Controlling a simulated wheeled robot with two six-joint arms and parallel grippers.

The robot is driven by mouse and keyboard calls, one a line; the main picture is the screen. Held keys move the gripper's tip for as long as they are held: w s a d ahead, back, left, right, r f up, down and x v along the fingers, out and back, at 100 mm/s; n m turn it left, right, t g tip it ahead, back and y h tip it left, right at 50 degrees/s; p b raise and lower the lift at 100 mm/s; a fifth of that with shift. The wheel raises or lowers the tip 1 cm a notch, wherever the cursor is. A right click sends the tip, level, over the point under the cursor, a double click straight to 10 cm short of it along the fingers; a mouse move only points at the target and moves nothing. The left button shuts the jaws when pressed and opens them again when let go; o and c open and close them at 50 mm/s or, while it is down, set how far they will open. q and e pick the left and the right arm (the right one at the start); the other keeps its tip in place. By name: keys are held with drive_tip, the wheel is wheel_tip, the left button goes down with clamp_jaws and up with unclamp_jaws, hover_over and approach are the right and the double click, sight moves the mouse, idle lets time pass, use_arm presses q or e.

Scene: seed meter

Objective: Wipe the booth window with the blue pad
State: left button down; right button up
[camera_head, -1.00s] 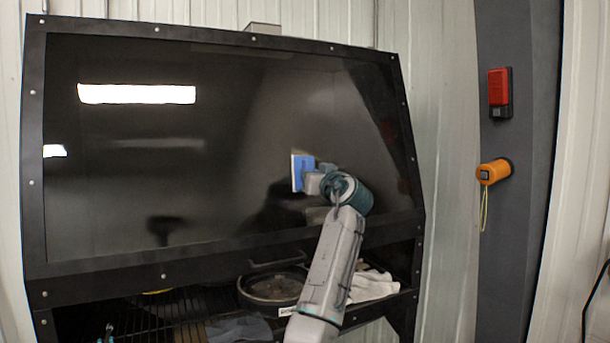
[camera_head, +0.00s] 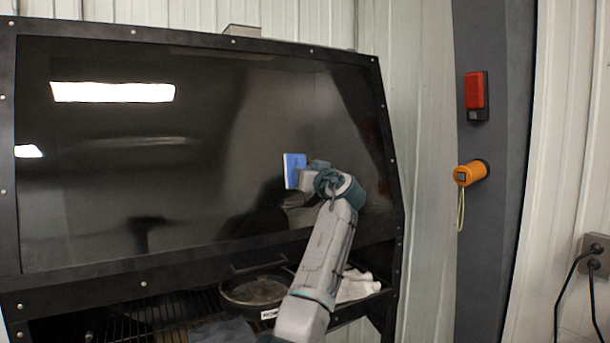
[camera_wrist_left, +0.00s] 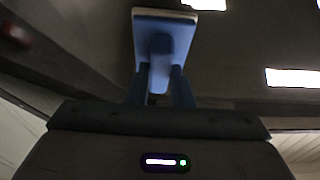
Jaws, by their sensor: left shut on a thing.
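The booth window (camera_head: 200,150) is a large dark, glossy pane in a black bolted frame, and it fills much of the head view. It reflects bright ceiling lights. The blue pad (camera_head: 294,170) has a pale face and is in front of the right half of the pane; I cannot tell if it touches the glass. My left gripper (camera_head: 309,175) is shut on the pad's handle. In the left wrist view, the pad (camera_wrist_left: 160,38) stands beyond the fingers of my left gripper (camera_wrist_left: 160,82). My right gripper is not in view.
Below the window, a dark round pan (camera_head: 258,291) and pale gloves (camera_head: 357,287) lie in the open booth over a wire rack (camera_head: 125,316). A red box (camera_head: 476,95) and an orange device (camera_head: 470,173) are on the grey post at right.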

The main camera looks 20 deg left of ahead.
use_arm(q)
drive_tip(key=shift+a+r, duration=0.2)
drive_tip(key=shift+r, duration=0.4)
drive_tip(key=shift+s+a+f+b, duration=0.15)
drive_tip(key=shift+s+a+b, duration=0.35)
drive_tip(key=shift+s+a, duration=0.1)
drive_tip(key=shift+s+a+b, duration=0.4)
drive_tip(key=shift+s+a, duration=0.2)
drive_tip(key=shift+s, duration=0.15)
drive_tip(key=shift+s+a+b, duration=0.45)
drive_tip(key=shift+s+a, duration=0.1)
drive_tip(key=shift+s, duration=0.05)
drive_tip(key=s+a+b, duration=0.1)
drive_tip(key=s+a, duration=0.1)
drive_tip(key=s+a+b, duration=0.1)
drive_tip(key=s, duration=0.1)
drive_tip(key=shift+s+a, duration=0.25)
drive_tip(key=shift+a, duration=0.1)
drive_tip(key=shift+s+a, duration=0.1)
